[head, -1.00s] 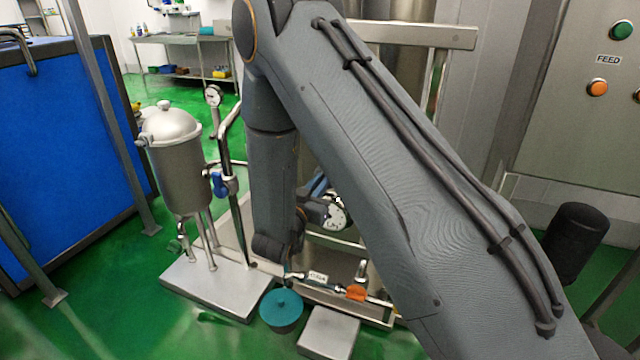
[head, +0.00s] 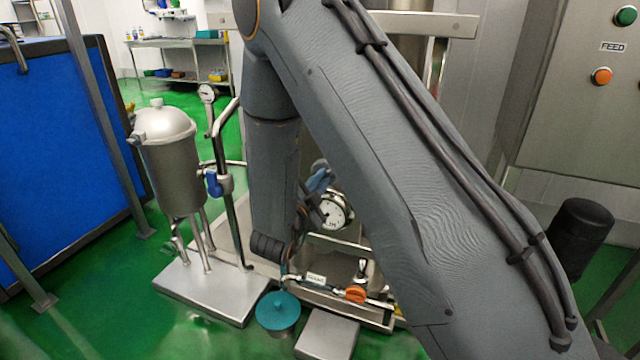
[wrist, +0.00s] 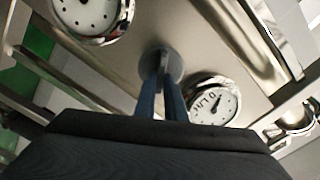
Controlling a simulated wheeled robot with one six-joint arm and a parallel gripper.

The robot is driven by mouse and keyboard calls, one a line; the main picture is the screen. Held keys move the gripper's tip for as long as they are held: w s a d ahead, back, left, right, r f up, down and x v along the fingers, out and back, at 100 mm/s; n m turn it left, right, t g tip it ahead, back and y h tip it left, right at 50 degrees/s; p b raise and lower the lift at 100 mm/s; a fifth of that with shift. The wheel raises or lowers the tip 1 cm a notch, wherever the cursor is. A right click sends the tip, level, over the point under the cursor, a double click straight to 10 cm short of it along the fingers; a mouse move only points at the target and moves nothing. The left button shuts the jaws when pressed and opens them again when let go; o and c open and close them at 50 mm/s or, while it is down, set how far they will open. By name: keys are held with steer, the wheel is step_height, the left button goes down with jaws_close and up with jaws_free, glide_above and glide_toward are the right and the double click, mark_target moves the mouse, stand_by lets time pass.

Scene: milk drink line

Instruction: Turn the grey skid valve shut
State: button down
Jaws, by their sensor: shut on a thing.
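The grey skid valve shows in the wrist view as a round grey fitting with a narrow handle (wrist: 161,58) on a steel surface. My gripper (wrist: 161,84) has its two blue fingers close together around the handle, shut on it. The fingers cover part of the handle, so its exact turn is hard to read. In the head view my gripper (head: 320,180) is a small blue shape behind my arm, just above a white gauge (head: 333,211). The valve itself cannot be made out there.
Two dials flank the valve in the wrist view, one upper left (wrist: 88,14) and one lower right (wrist: 213,101). A blue-handled valve (head: 214,184), an orange knob (head: 355,295) and a teal round lid (head: 278,309) are nearby. A steel vessel (head: 172,165) stands left.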

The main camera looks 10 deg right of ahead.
steer(key=m+b, duration=0.1)
steer(key=m, duration=0.1)
steer(key=m+b, duration=0.1)
steer(key=m, duration=0.1)
steer(key=m+b, duration=0.2)
steer(key=shift+s+d+f, duration=0.1)
steer(key=shift+f, duration=0.25)
steer(key=shift+m, duration=0.4)
steer(key=c, duration=1.8)
jaws_free()
steer(key=v, duration=0.7)
steer(key=shift+s, duration=0.35)
steer(key=shift+w, duration=0.1)
